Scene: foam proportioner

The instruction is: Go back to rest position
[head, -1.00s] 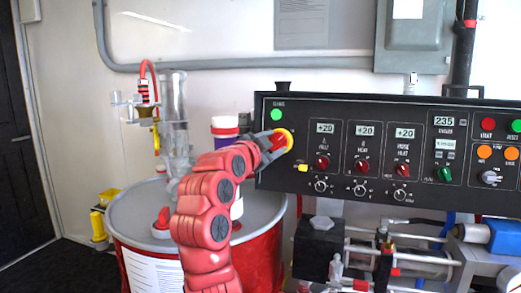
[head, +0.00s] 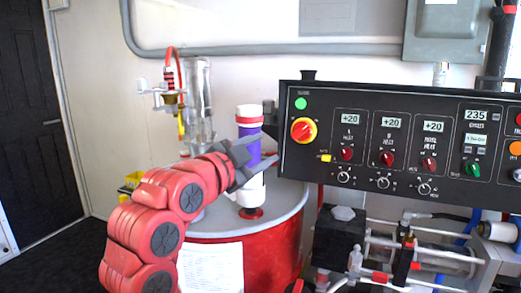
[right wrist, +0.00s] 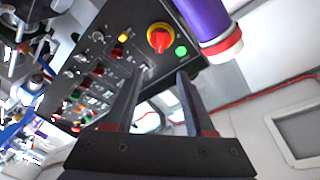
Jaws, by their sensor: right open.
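My right gripper (head: 257,163) is open and empty in the head view, in front of the purple and white bottle (head: 249,130) and left of the control panel's lower left corner. In the right wrist view its two dark fingers (right wrist: 155,95) stand apart with nothing between them. The red and yellow rotary switch (head: 303,130) on the black control panel (head: 390,175) is clear of the gripper. That switch also shows beyond the fingertips in the right wrist view (right wrist: 160,38). My left gripper is in neither view.
A red drum (head: 270,250) with a grey lid stands below the gripper. A clear cylinder (head: 198,95) with hoses stands behind the arm. Pump hardware (head: 340,240) sits under the panel. A dark door (head: 25,120) and open floor are at the left.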

